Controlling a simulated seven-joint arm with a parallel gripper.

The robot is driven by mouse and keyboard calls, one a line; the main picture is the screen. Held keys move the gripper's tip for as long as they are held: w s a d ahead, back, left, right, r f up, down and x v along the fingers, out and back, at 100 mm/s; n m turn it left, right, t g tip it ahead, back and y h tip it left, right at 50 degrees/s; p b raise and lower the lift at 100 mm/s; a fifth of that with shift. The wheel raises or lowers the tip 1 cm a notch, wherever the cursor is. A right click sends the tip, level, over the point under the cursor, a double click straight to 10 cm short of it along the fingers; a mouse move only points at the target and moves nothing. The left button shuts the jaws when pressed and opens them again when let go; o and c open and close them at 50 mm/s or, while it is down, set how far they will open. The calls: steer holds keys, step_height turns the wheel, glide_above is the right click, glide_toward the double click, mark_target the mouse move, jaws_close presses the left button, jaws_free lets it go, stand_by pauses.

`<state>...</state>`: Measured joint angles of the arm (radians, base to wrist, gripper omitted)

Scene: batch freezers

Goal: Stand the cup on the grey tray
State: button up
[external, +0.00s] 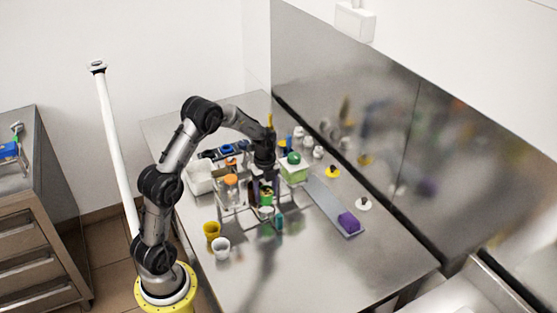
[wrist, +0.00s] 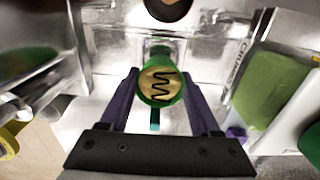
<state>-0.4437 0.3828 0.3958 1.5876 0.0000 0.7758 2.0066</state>
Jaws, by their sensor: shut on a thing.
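My gripper (wrist: 162,88) has its purple fingers shut on a round, green-rimmed cup (wrist: 161,84), seen from above with a gold top and a dark zigzag line. In the external view my gripper (external: 265,181) points down among the crowded items at mid-table, and the green cup (external: 266,198) shows just below its fingers. Whether its base touches anything is unclear.
A clear rack (external: 232,211) with bottles stands close beside my gripper. A green-topped container (external: 294,169) stands between my gripper and the back wall. A yellow cup (external: 211,231) and a white cup (external: 221,248) stand front left. The right front of the table is clear.

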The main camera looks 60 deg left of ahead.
step_height(320, 180, up, 6)
steer(key=shift+f, duration=0.1)
steer(key=w+d+r, duration=0.3)
steer(key=w+d, duration=0.4)
steer(key=d, duration=0.5)
glide_above(333, 210)
steer(key=f, duration=0.5)
steer(key=s+f, duration=0.1)
steer(key=f, duration=0.2)
steer(key=shift+d+f, duration=0.15)
steer(key=shift+f, duration=0.2)
steer(key=shift+w+f, duration=0.4)
steer(key=shift+f, duration=0.05)
steer(key=shift+w+f, duration=0.1)
steer(key=shift+f, duration=1.5)
